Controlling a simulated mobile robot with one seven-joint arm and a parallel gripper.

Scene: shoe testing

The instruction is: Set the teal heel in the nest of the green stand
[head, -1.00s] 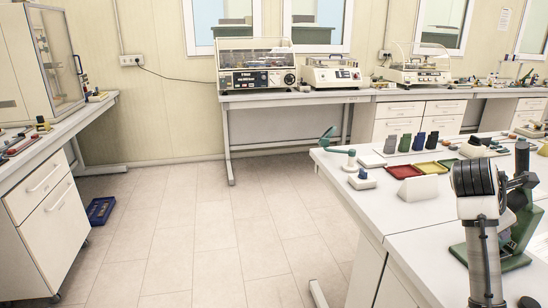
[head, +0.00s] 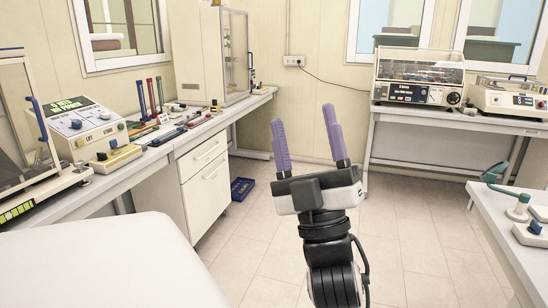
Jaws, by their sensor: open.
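My gripper (head: 307,132) stands upright in the middle of the head view. Its two purple fingers are spread apart with nothing between them. It is over the open floor, away from the benches. I cannot make out the teal heel or the green stand for certain in this view. A teal curved piece on a white base (head: 518,212) stands on the white table at the right edge; I cannot tell what it is.
A left bench (head: 182,139) carries instruments and colored tools above white drawers (head: 208,185). A blue crate (head: 242,189) lies on the floor. A back bench (head: 450,117) holds machines. The white table (head: 492,222) is at right. Floor between is clear.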

